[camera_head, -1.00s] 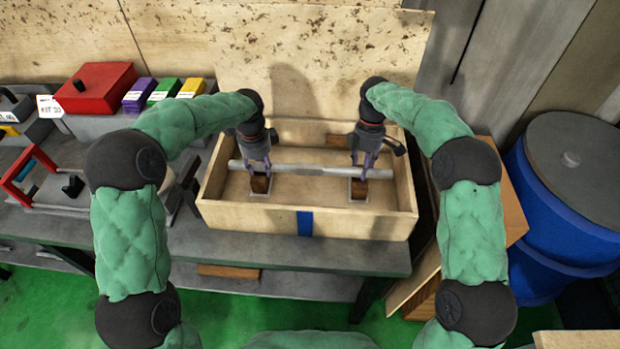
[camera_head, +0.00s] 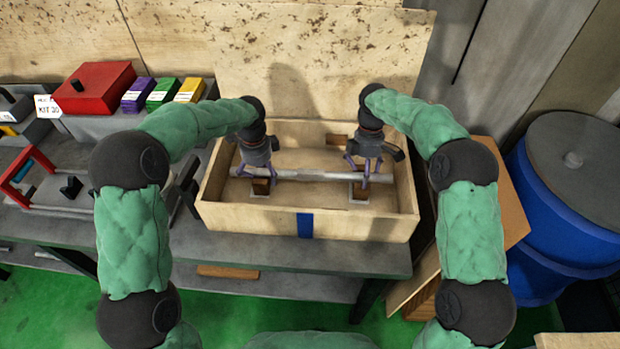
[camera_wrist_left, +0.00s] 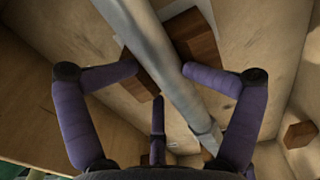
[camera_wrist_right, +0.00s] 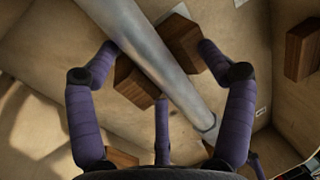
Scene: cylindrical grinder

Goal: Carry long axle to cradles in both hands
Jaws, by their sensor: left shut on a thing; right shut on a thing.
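The long axle (camera_head: 315,176) is a grey metal bar. It lies crosswise over brown wooden cradles inside a pale wooden box (camera_head: 260,218). The left cradle (camera_head: 261,188) and right cradle (camera_head: 359,192) show below and beside it. My left gripper (camera_head: 258,178) is shut on the axle near its left end; the left wrist view shows the fingers (camera_wrist_left: 160,68) on both sides of the axle (camera_wrist_left: 165,65). My right gripper (camera_head: 363,178) is shut on it near the right end, with its fingers (camera_wrist_right: 158,48) either side of the bar. Whether the axle rests fully on the cradles is unclear.
The box stands on a grey bench (camera_head: 300,254). A red case (camera_head: 95,88) and several small coloured boxes (camera_head: 163,93) stand at the left. A blue barrel (camera_head: 570,200) stands at the right. The box walls surround the axle closely.

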